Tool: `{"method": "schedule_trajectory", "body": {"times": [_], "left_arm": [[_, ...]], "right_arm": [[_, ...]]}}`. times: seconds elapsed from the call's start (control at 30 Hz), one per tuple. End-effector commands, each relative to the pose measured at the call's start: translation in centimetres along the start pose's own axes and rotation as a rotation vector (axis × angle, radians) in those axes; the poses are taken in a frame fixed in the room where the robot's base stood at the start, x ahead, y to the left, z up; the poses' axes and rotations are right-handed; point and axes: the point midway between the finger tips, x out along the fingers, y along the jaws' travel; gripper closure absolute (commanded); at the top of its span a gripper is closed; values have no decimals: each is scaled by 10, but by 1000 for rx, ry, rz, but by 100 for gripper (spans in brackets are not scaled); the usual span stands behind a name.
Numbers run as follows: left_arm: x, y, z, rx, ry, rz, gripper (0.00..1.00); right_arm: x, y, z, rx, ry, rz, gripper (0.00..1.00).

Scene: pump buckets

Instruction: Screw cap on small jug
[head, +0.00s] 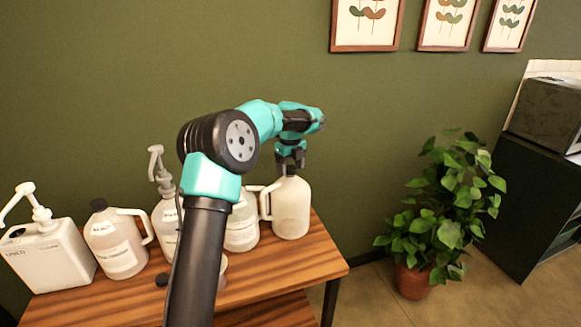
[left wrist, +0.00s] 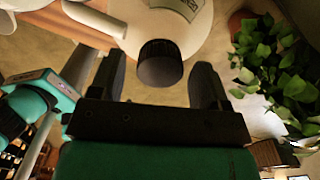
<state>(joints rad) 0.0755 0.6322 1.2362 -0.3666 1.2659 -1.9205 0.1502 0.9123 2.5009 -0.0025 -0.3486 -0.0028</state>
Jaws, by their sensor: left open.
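A translucent whitish jug (head: 291,209) with a side handle stands upright at the right end of the wooden table. Its black cap (left wrist: 160,63) sits at the mouth in the left wrist view; whether it is threaded tight cannot be told. My left gripper (head: 290,158) is above this jug, pointing down. In the left wrist view its two black fingers are spread on either side of the cap, with a visible gap on each side. In the head view the fingers largely hide the cap. My right gripper is not in view.
Left along the wooden table (head: 287,262) stand a jug (head: 243,228), a pump bottle (head: 164,222), a brown-capped jug (head: 116,244) and a white pump container (head: 52,258). My left arm partly hides some. A potted plant (head: 440,205) stands right.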

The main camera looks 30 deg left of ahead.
Motion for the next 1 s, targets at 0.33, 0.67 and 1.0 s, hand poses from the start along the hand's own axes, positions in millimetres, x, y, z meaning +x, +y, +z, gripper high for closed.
{"method": "schedule_trajectory", "body": {"times": [0.33, 0.67, 1.0], "left_arm": [[0, 0, 0, -262, 0, 0, 30], [0, 0, 0, -581, 0, 0, 30], [-1, 0, 0, -908, 0, 0, 30]], "right_arm": [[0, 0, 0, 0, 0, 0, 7], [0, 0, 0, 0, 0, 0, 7], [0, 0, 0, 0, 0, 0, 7]]}}
